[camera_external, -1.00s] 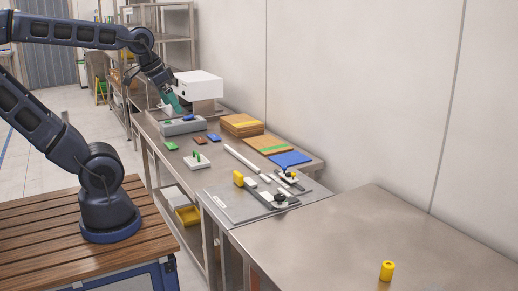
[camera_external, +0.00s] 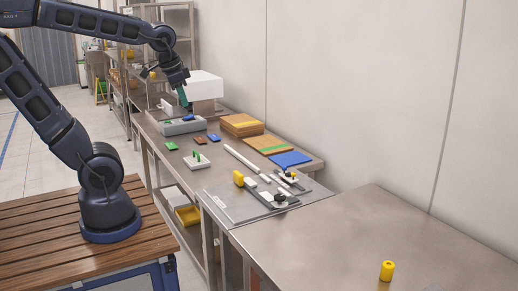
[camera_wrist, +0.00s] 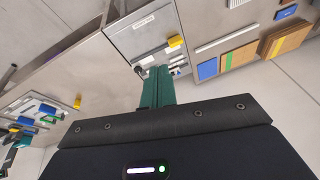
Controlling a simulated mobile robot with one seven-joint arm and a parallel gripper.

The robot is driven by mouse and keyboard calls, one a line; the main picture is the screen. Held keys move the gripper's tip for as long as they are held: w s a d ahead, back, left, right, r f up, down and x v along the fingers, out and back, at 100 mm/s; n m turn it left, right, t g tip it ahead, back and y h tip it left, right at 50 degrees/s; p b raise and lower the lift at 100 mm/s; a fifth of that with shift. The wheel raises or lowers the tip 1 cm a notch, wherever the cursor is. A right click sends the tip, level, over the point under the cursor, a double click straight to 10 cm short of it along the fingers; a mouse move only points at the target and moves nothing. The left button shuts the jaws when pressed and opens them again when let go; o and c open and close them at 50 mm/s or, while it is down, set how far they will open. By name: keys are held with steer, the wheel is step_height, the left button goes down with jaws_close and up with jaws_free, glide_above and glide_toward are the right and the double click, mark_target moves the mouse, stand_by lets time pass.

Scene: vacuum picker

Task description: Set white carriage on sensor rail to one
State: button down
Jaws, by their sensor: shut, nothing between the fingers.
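My gripper (camera_external: 183,98) has teal fingers, held shut and empty in the air above the far end of the steel bench, near a white box. The fingers also show in the wrist view (camera_wrist: 157,85), pointing toward a grey plate. On that grey plate (camera_external: 236,209) at the bench's near end lies a dark rail assembly (camera_external: 262,199) with a yellow block (camera_external: 238,178) at its left end. Small white pieces (camera_external: 265,178) sit beside it; I cannot tell which is the white carriage. The plate (camera_wrist: 120,40) also shows in the wrist view, partly behind the fingers. Rail markings are too small to read.
A white rod (camera_external: 240,158), a blue pad (camera_external: 291,159) and wooden boards (camera_external: 241,124) lie beyond the plate. A white block with green pegs (camera_external: 197,162) and a grey tray (camera_external: 183,127) stand left. A yellow cylinder (camera_external: 387,271) stands on the mostly clear near table.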

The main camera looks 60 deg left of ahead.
steer(key=w+f+m+g+y, duration=0.15)
steer(key=w+f+m, duration=0.3)
steer(key=w, duration=0.65)
steer(key=w+f+m+g+y, duration=0.1)
steer(key=w+f+m+y, duration=0.3)
steer(key=w, duration=0.7)
steer(key=w+d+f+m, duration=0.2)
steer(key=w+f+m, duration=0.1)
steer(key=w+f, duration=0.2)
steer(key=w+d+f+m+t+y, duration=0.1)
steer(key=w+d+f+m, duration=0.2)
steer(key=w+f, duration=0.3)
steer(key=w+d+f+m+y, duration=0.1)
steer(key=w+d+f+m, duration=0.1)
steer(key=w+f+m, duration=0.2)
step_height(320, 180, down, 3)
steer(key=shift+w+d+r, duration=0.1)
steer(key=shift+w+d, duration=0.15)
steer(key=shift+w, duration=0.45)
steer(key=shift+m, duration=0.25)
glide_toward(285, 172)
steer(key=x, duration=0.4)
steer(key=shift+s+a+f, duration=0.1)
steer(key=shift+a+f, duration=0.2)
